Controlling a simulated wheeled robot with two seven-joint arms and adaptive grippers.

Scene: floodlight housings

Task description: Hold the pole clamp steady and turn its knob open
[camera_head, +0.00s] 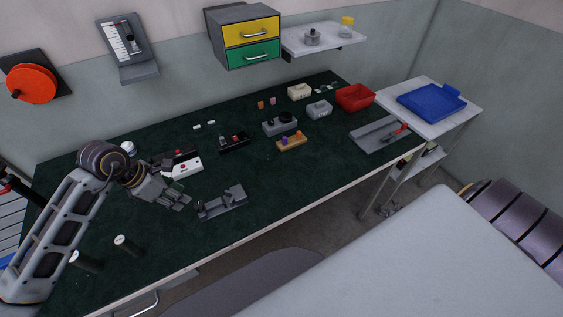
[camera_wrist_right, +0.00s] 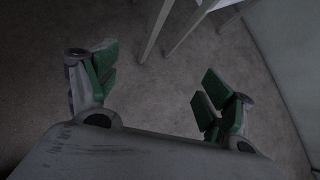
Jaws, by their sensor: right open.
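A grey bracket-like fixture (camera_head: 222,204) with raised ends lies on the dark green bench top; it may be the pole clamp, but its knob is too small to make out. My left gripper (camera_head: 178,198) is just to the left of this fixture, low over the bench, and appears apart from it. I cannot tell whether its fingers are open or shut. In the right wrist view my right gripper (camera_wrist_right: 158,93) is open and empty, its green-padded fingers wide apart above the floor. The right gripper does not clearly show in the head view.
Two short dark posts with pale tops (camera_head: 127,245) stand at the front left. A grey block with black knobs (camera_head: 281,124), a red bin (camera_head: 355,97) and a grey tray (camera_head: 380,134) sit farther right. A blue tray (camera_head: 430,101) is on the side table. The bench's front middle is clear.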

